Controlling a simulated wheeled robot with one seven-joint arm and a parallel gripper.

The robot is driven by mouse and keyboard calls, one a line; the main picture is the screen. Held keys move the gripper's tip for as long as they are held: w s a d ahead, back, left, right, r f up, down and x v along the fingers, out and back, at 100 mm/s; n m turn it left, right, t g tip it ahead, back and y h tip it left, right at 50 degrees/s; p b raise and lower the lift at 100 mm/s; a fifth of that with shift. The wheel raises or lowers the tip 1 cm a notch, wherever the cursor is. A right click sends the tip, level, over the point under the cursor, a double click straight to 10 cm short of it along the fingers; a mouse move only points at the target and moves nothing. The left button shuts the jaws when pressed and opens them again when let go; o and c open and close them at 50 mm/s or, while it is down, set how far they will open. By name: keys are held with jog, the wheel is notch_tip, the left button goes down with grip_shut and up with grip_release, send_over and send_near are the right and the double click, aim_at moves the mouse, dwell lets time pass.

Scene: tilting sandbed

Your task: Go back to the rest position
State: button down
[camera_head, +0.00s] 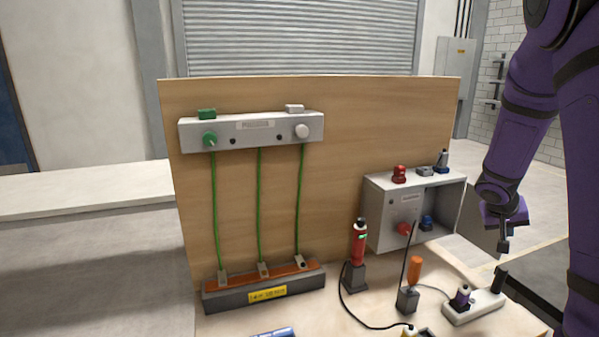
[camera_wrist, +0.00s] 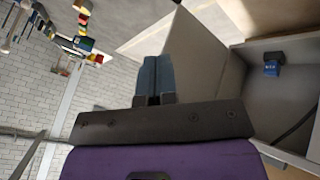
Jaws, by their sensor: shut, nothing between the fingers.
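My gripper (camera_head: 503,244) hangs at the right of the head view, at the end of my purple arm. It is beside the right side of the grey box and above the bench, touching nothing that I can see. In the wrist view my gripper (camera_wrist: 154,75) has its two fingers together, with nothing between them. The rest position itself is not marked in either view.
A grey open box (camera_head: 380,225) with red and blue connectors is fixed to a wooden panel (camera_head: 345,100). Open floor (camera_head: 530,225) lies to the right.

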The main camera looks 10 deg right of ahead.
jog(key=s+a+r+n+t+y, duration=0.1)
jog(key=s+a+r+y, duration=0.1)
jog(key=s+a+r, duration=0.4)
jog(key=s+a+r+t+y, duration=0.1)
jog(key=s+a+r, duration=0.2)
jog(key=a+r, duration=0.55)
jog(key=s+a+r+n+y, duration=0.2)
jog(key=s+a, duration=0.5)
jog(key=s+a+r+n+t+y, duration=0.1)
jog(key=s+a+r+n, duration=0.1)
jog(key=s+a, duration=0.5)
jog(key=shift+s+a+r+n+y, duration=0.3)
jog(key=shift+s+a+n+y, duration=0.1)
jog(key=shift+s, duration=0.4)
jog(key=shift+d, duration=0.1)
